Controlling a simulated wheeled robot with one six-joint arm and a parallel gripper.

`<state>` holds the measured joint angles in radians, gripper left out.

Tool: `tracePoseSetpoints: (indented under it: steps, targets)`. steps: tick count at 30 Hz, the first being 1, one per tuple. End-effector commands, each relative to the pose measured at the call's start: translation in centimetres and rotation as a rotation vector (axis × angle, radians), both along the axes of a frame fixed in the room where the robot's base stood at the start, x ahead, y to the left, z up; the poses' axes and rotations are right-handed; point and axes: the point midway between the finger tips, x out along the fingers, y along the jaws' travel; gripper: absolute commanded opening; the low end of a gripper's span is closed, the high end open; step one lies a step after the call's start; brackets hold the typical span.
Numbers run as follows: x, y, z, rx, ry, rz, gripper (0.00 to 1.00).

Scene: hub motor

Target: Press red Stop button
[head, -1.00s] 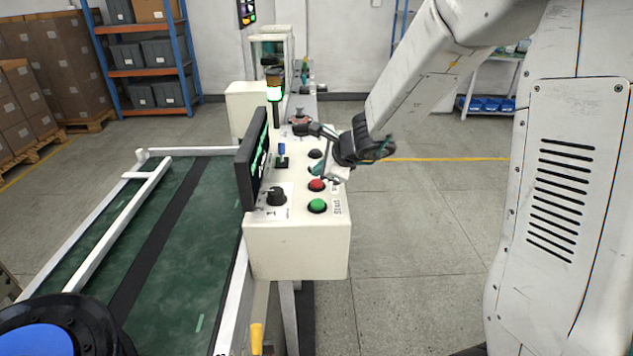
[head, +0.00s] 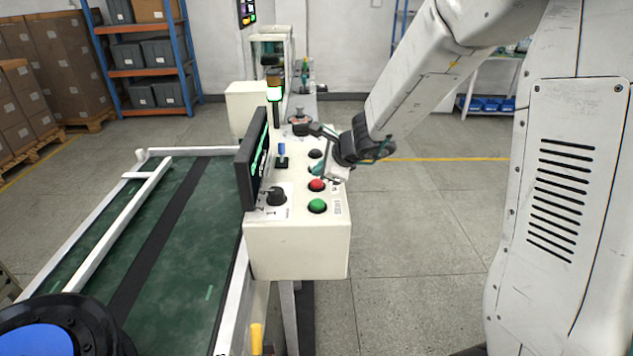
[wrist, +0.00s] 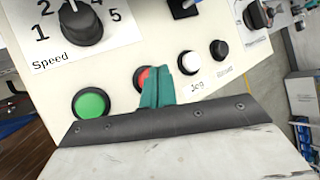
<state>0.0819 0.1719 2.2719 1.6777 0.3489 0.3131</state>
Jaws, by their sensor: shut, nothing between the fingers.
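The red button (head: 317,184) sits on the white control box, just behind the green button (head: 317,205). In the wrist view the red button (wrist: 142,76) is partly covered by my teal fingers, and the green button (wrist: 90,102) is to its left. My gripper (head: 317,169) is shut and empty, with its teal fingertips just beyond the red button in the head view. In the wrist view my gripper (wrist: 157,78) overlaps the red button's right side. I cannot tell whether the tips touch it.
A white button (wrist: 188,62) and a black button (wrist: 219,49) are close right of my fingers. The speed knob (head: 277,196) and a dark screen (head: 251,160) stand on the box's left. The green conveyor belt (head: 180,260) runs alongside. Floor right of the box is clear.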

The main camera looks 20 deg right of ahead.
Motion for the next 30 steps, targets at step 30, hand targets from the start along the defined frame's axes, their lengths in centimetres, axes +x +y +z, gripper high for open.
tracePoseSetpoints:
  steps: [30]
  targets:
    - [0.0, 0.0, -1.2, 0.000, 0.001, 0.001, 0.00]
